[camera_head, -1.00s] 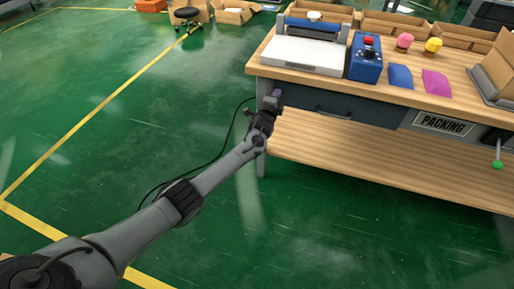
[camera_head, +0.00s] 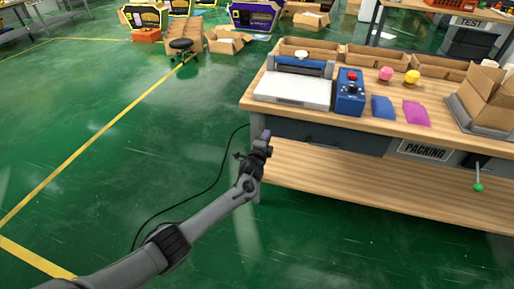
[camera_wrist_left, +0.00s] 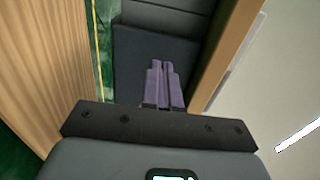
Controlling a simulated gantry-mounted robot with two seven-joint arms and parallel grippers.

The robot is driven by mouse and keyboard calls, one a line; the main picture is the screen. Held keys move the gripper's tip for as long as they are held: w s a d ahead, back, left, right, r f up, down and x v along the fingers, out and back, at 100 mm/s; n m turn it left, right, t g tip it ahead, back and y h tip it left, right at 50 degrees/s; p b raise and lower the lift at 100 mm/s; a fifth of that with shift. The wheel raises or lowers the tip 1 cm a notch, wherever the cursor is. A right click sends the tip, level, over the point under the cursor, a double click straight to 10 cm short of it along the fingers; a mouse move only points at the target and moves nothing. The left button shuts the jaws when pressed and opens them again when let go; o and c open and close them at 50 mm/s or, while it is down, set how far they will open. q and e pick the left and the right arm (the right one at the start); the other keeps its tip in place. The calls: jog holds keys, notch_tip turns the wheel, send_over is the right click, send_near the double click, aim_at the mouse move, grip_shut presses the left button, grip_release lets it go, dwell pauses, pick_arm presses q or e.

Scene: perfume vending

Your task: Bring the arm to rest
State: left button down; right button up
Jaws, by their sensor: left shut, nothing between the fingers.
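My left arm reaches in from the lower left of the head view. My left gripper (camera_head: 266,136) is at the left front corner of the packing bench (camera_head: 400,128), just below the tabletop edge. In the left wrist view its two purple fingers (camera_wrist_left: 163,84) are together with nothing between them. A dark panel of the bench lies beyond the fingers there, with wooden edges at either side. I cannot tell if the gripper touches the bench. My right gripper is not in view.
On the bench stand a white-topped device (camera_head: 293,88), a blue control box (camera_head: 350,93), blue (camera_head: 383,107) and pink (camera_head: 416,113) pouches, and cardboard boxes (camera_head: 487,92). The green floor at left is clear.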

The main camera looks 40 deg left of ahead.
pick_arm(q)
jog(key=s+d+f+g+h+p, duration=0.1)
jog(key=s+d+f+p, duration=0.25)
jog(key=s, duration=0.45)
jog(key=s+d+f+g+p, duration=0.1)
jog(key=s+d+f+p, duration=0.15)
jog(key=s+p, duration=0.4)
jog(key=s+d+n+g+h+p, duration=0.25)
jog(key=s+d+p, duration=0.4)
jog(key=s, duration=0.85)
jog(key=s+d+r+n+g+h+p, duration=0.3)
jog(key=s+d+r+g, duration=0.1)
jog(key=s+d+r, duration=0.55)
jog(key=s+d+r+n+g, duration=0.1)
jog(key=s+r+n+g, duration=0.35)
jog(key=s+r, duration=0.45)
notch_tip(320, 180, up, 37)
jog(key=n+p, duration=0.1)
jog(key=p, duration=3.7)
jog(key=shift+s+r+h, duration=0.15)
jog(key=shift+r+h, duration=0.05)
jog(key=shift+h, duration=0.15)
